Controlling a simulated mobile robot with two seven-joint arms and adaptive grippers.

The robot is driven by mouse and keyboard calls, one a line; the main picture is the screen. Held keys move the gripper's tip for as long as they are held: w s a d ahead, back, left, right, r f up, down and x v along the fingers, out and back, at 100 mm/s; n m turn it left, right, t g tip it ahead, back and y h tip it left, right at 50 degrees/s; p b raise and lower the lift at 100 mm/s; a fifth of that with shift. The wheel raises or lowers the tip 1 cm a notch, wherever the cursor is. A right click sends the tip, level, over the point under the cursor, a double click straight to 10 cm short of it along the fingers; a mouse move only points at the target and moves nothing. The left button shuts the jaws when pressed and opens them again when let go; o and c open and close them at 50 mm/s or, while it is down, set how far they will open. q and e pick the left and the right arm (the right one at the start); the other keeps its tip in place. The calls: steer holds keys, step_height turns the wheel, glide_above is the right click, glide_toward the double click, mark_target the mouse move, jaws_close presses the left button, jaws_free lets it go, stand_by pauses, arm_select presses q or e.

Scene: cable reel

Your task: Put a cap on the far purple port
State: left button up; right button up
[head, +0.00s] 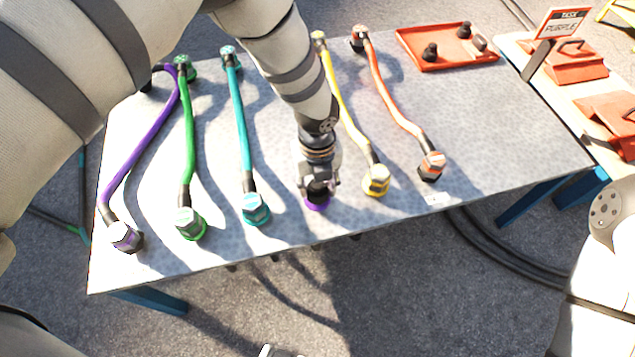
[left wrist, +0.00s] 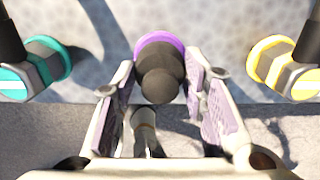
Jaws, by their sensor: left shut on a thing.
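My left gripper (head: 318,190) reaches down over the near edge of the table, between the teal and yellow plugs. It is shut on a dark round cap-like piece (left wrist: 161,78), which has a purple ring (left wrist: 158,43) beyond it in the left wrist view. The purple ring (head: 317,206) also shows under the fingers in the head view. I cannot tell whether the dark piece is seated on the ring. At the far left, a purple cable (head: 142,150) runs to the back edge, where a dark fitting (head: 147,84) is partly hidden by my arm.
Green (head: 188,130), teal (head: 240,120), yellow (head: 345,112) and orange (head: 385,90) cables cross the table (head: 290,130). A red tray (head: 412,45) with two black knobs is at back right. A "PURPLE" sign (head: 562,24) stands on the side table.

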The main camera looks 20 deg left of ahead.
arm_select(q)
steer(key=shift+f, duration=0.3)
steer(key=o, duration=1.2)
step_height(320, 180, up, 12)
steer(key=shift+s+r, duration=0.1)
